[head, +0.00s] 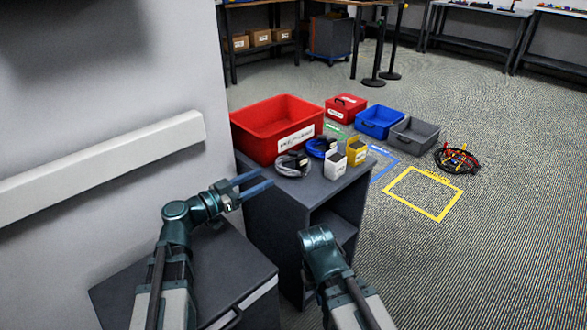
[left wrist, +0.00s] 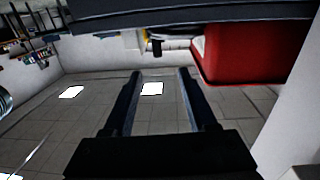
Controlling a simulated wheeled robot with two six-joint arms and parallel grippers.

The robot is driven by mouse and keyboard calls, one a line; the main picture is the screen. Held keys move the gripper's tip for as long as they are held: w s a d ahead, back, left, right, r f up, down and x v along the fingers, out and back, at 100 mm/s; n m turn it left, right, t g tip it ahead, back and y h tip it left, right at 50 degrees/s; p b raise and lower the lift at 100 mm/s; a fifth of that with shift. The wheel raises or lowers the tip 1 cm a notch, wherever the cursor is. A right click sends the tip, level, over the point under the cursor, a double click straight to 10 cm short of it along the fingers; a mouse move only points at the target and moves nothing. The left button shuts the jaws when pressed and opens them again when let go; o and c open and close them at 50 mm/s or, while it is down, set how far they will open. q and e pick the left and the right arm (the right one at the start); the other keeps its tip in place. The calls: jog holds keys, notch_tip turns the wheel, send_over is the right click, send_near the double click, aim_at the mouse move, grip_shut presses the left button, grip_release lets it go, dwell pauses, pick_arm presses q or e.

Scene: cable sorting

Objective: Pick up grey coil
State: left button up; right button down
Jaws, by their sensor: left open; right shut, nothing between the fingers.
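The grey coil (head: 292,163) lies on top of the dark cabinet (head: 284,187), at its near left, in front of the large red bin. My left gripper (head: 265,179) is open and empty, to the lower left of the coil and apart from it in the head view. Its two fingers also show spread in the left wrist view (left wrist: 160,73), with nothing between them.
A large red bin (head: 277,128) stands behind the coil; it also shows in the left wrist view (left wrist: 243,55). A blue coil (head: 322,147), a white box (head: 334,165) and a yellow box (head: 356,152) stand to the right. The wall (head: 110,90) is close on the left.

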pick_arm(q)
send_near(297, 164)
jog(key=x, duration=0.4)
jog(key=shift+w+a+r, duration=0.1)
jog(key=shift+w+r, duration=0.1)
jog(key=shift+w, duration=0.05)
jog(key=shift+w+d, duration=0.2)
jog(key=shift+d, duration=0.1)
jog(key=x, duration=0.5)
jog(key=shift+d+f, duration=0.15)
jog(key=shift+d, duration=0.1)
jog(key=shift+s, duration=0.1)
jog(key=shift+c, duration=0.3)
grip_shut()
